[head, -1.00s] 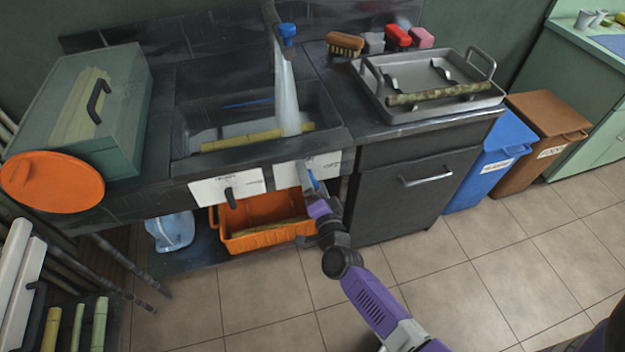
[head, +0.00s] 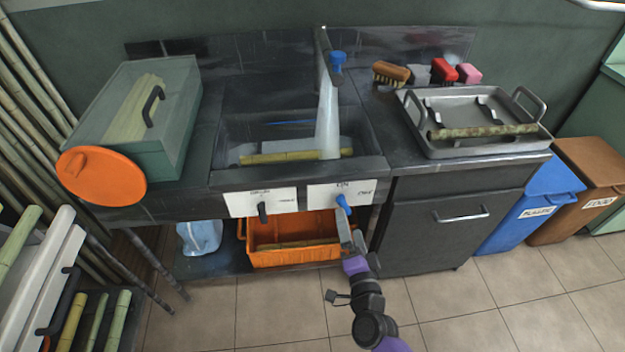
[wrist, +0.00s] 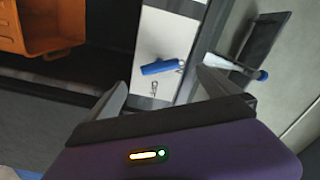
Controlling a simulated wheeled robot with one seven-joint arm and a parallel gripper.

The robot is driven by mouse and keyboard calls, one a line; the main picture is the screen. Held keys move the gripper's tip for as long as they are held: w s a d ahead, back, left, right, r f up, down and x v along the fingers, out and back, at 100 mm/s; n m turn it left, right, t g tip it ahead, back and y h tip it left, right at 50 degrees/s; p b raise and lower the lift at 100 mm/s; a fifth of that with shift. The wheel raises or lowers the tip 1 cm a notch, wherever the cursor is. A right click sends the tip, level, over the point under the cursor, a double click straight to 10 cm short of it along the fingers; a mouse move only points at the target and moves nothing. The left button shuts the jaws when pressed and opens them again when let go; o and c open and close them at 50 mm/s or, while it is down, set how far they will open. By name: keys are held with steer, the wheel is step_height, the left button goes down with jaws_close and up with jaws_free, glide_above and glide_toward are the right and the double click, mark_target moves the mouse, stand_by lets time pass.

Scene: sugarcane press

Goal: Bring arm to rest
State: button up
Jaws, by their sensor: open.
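My gripper (head: 352,238) is open and empty, low in front of the sink. Its fingers show just below the blue lever (head: 343,204) on the right white panel (head: 332,195). In the wrist view, my gripper's two fingers (wrist: 163,84) are spread apart, with nothing between them. The blue lever (wrist: 160,67) lies beyond the fingertips, and I see a gap between them and it. My arm reaches up from the bottom of the head view.
White water streams from the blue-topped tap (head: 337,62) into the sink (head: 230,135), where yellow cane lies. An orange crate (head: 290,258) sits below, close left of my gripper. A dark cabinet (head: 450,225) stands right. Tiled floor (head: 490,300) is free at lower right.

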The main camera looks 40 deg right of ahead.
steer(key=s+a+r+n+y+p, duration=0.1)
steer(key=s+a+r+n+y, duration=0.4)
steer(key=s+a+r+n, duration=0.4)
steer(key=s+a+r+n+y+p, duration=0.2)
steer(key=s+a+r+n+y, duration=0.3)
steer(key=s+a+r+n, duration=0.4)
steer(key=s+r+n, duration=0.1)
steer(key=s, duration=0.6)
steer(key=shift+a, duration=0.2)
